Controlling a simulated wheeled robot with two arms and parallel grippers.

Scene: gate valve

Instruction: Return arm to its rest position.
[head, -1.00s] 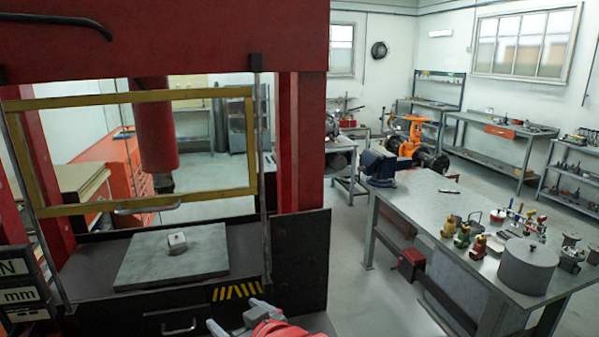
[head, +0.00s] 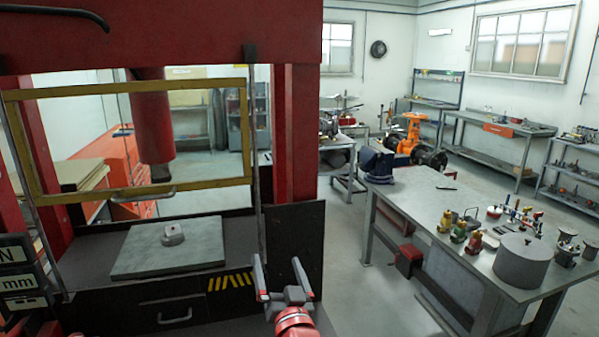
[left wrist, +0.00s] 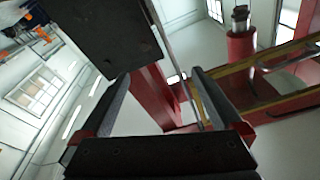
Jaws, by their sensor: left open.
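My left gripper (head: 281,277) is in the lower middle of the head view, in front of the red press (head: 298,140). Its two fingers stand apart, pointing up, with nothing between them. In the left wrist view the open gripper (left wrist: 162,98) also holds nothing, and the press frame and its red ram (left wrist: 240,45) show beyond it. A small light metal piece (head: 173,235) sits on the grey plate (head: 130,262) of the press, left of and apart from the gripper. My right gripper is not in view.
A dark panel (head: 297,235) stands just behind the gripper. A yellow guard frame (head: 200,190) crosses the press opening. The floor between press and bench is clear.

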